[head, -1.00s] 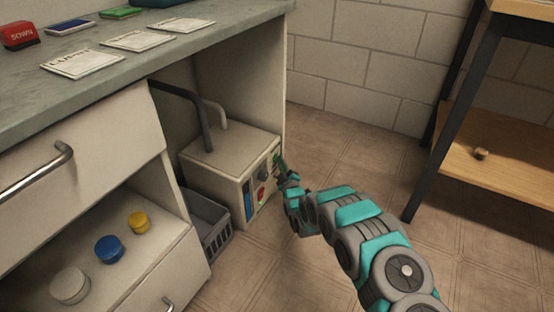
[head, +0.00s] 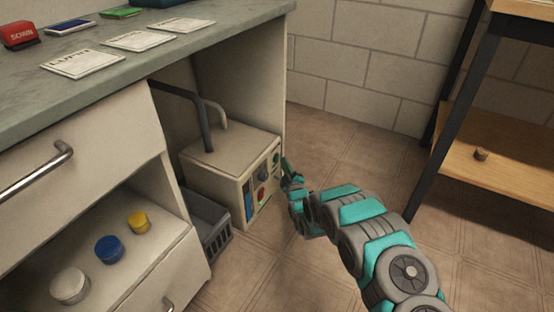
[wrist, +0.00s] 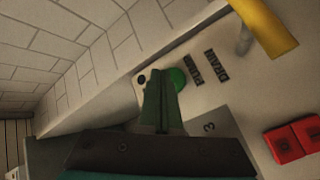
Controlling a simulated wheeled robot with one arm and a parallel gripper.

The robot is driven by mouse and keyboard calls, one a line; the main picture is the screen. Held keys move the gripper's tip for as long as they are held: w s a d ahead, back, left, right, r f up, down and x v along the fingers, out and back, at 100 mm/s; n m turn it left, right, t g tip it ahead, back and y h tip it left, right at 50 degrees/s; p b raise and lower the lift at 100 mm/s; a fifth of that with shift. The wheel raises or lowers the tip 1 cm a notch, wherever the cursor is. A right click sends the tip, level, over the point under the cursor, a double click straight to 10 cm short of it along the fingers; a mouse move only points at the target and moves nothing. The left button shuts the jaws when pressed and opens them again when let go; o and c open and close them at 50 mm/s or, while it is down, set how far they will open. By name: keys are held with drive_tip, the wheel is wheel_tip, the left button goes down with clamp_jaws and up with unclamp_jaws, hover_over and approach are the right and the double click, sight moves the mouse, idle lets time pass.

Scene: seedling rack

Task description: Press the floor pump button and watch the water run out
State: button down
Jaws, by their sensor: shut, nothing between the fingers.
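The floor pump is a cream box (head: 205,178) on the floor under the bench, with two hoses on top. Its front panel faces right. The round green button (head: 276,158) is near the panel's top right. In the wrist view the green button (wrist: 180,77) sits beside the labels PUMP and DRAIN, partly hidden by my fingertips. My gripper (head: 286,162) is shut and empty, just right of the panel, with what looks like a small gap to the button. Its closed fingers (wrist: 161,92) point at the panel. A blue strip (head: 249,201) shows on the panel; its level is unclear.
A yellow lever (wrist: 266,27) and red switches (wrist: 292,140) are on the panel. A grey crate (head: 215,232) stands left of the pump. The cabinet side wall (head: 245,80) is behind it. A wooden shelf rack (head: 520,160) stands right; floor between is clear.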

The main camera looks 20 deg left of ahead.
drive_tip(key=shift+s+d, duration=0.2)
drive_tip(key=shift+d, duration=2.25)
